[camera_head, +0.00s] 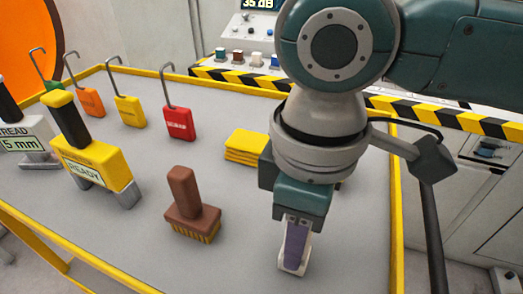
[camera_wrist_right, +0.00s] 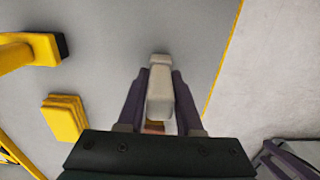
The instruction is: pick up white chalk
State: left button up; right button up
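The white chalk, a pale block (camera_wrist_right: 160,92), sits between the two purple fingers of my right gripper (camera_wrist_right: 160,85) in the right wrist view, with a finger close against each side. In the head view my right gripper (camera_head: 296,245) points down at the front right of the grey table. Its near finger covers most of the chalk, and only pale edges and the lower end (camera_head: 291,270) show. I cannot tell whether the chalk touches the table. My left gripper is not in view.
A brown brush (camera_head: 186,207) stands left of my right gripper. Yellow stacked pads (camera_head: 246,146) lie behind. A yellow READY gauge (camera_head: 92,160) and several hooked tags, including a red one (camera_head: 179,123), stand further left. The table's yellow rim (camera_head: 397,215) runs along the right.

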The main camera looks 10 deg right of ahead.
grip_shut()
dwell(0.3)
notch_tip(320, 180, up, 20)
jog(key=p, duration=0.4)
